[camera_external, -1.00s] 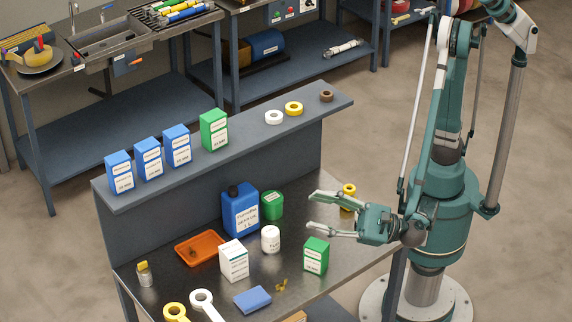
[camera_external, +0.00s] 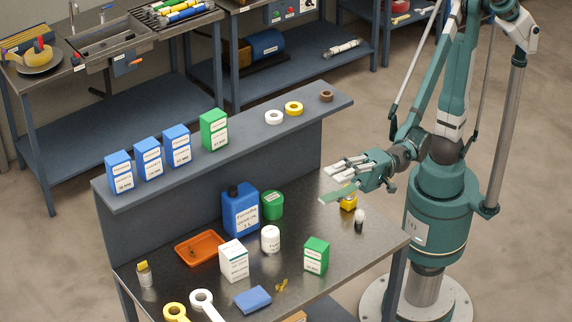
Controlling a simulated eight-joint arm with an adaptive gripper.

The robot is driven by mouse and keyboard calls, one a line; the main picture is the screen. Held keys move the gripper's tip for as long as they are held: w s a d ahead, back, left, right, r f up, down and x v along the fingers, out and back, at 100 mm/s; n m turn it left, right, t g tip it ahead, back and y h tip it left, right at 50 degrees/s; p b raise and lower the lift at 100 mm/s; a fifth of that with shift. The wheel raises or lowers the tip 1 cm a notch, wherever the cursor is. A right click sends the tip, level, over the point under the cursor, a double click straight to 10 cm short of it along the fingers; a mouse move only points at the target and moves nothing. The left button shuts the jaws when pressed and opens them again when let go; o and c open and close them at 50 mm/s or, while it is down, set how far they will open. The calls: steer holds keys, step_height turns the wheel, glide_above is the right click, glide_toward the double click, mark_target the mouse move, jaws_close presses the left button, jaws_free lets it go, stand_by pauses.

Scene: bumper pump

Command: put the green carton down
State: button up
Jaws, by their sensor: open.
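One green carton (camera_external: 214,130) with a white label stands upright on the raised shelf, to the right of several blue cartons. Another green carton (camera_external: 316,256) stands upright on the bench top near its front right part. My gripper (camera_external: 329,184) is open, with nothing seen between its fingers. It is above the right part of the bench, apart from both cartons. From this view I cannot tell its exact height.
The raised shelf (camera_external: 270,133) also holds blue cartons (camera_external: 148,158) and tape rolls (camera_external: 293,108). On the bench are a blue jug (camera_external: 241,213), green tub (camera_external: 272,205), white bottle (camera_external: 270,239), white carton (camera_external: 234,261), orange tray (camera_external: 190,257) and yellow item (camera_external: 348,202).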

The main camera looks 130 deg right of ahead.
steer(key=s+d+f+n+g+h, duration=0.1)
steer(key=s+d+f+n+g, duration=0.3)
steer(key=s+f, duration=0.4)
steer(key=s+d+f+n+g, duration=0.5)
steer(key=s+d+f, duration=0.3)
steer(key=s, duration=0.5)
steer(key=s+d+f+n+g+h, duration=0.1)
steer(key=s+d+f+n+g, duration=0.3)
steer(key=s+f, duration=0.5)
steer(key=shift+s+d+f+n+h, duration=0.3)
steer(key=shift+s+d+f+n, duration=0.1)
steer(key=shift+s+d+n, duration=0.65)
